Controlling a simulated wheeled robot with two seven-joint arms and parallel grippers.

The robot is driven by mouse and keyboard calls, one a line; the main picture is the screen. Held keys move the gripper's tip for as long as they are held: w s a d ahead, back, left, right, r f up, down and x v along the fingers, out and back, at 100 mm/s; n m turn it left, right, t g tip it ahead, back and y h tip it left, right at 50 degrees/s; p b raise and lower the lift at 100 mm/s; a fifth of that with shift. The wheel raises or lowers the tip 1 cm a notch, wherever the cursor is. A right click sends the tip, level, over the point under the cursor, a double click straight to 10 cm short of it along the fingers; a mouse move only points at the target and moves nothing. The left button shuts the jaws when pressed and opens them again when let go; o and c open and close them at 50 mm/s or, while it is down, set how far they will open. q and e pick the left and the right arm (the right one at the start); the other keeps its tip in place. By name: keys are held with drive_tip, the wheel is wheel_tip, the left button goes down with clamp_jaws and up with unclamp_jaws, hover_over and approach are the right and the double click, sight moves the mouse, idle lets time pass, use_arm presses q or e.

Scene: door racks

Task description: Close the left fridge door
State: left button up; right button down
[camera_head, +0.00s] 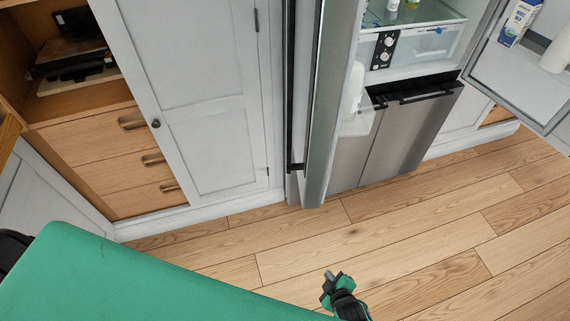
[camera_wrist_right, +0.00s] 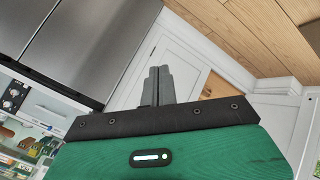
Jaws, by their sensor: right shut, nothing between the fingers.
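The fridge's left door (camera_head: 322,110) stands open, seen nearly edge-on in the head view, swung out toward me. A long black handle (camera_head: 290,90) runs along its left side, and clear bins show on its inner side. The open fridge interior (camera_head: 420,45) lies to the right of it. My right gripper (camera_head: 331,280) is low over the floor, in front of the door's bottom and apart from it. In the right wrist view its two fingers (camera_wrist_right: 157,86) are together and empty. My left gripper is out of view.
The right fridge door (camera_head: 500,75) is also open, with a carton (camera_head: 517,22) on its shelf. Steel lower fronts (camera_head: 410,130) are shut. A white cabinet (camera_head: 195,90) and wooden drawers (camera_head: 115,150) stand at left. The wooden floor (camera_head: 390,230) ahead is clear.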

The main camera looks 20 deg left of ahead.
drive_tip(key=w+a+r+n+t+y, duration=0.25)
drive_tip(key=a+r, duration=0.25)
drive_tip(key=r, duration=0.5)
drive_tip(key=w+a+r+n+t+y, duration=0.1)
drive_tip(key=w+a+r+n, duration=0.3)
drive_tip(key=r, duration=0.6)
drive_tip(key=s+a+r+n+t+y, duration=0.1)
drive_tip(key=s+a+r+n+y, duration=0.15)
drive_tip(key=r, duration=0.75)
drive_tip(key=s+a+r+n+t+y, duration=0.1)
drive_tip(key=s+a+r+n, duration=0.2)
drive_tip(key=r, duration=0.7)
drive_tip(key=s+a+p+x, duration=0.1)
drive_tip(key=p+x, duration=0.3)
drive_tip(key=x, duration=0.7)
drive_tip(key=shift+m, duration=0.4)
drive_tip(key=d, duration=0.1)
drive_tip(key=w+d+p, duration=0.1)
drive_tip(key=d, duration=0.2)
drive_tip(key=shift+w+d+r, duration=0.15)
drive_tip(key=shift+w+d, duration=0.05)
drive_tip(key=shift+w, duration=0.15)
drive_tip(key=shift+d+g, duration=0.1)
drive_tip(key=shift+g, duration=0.15)
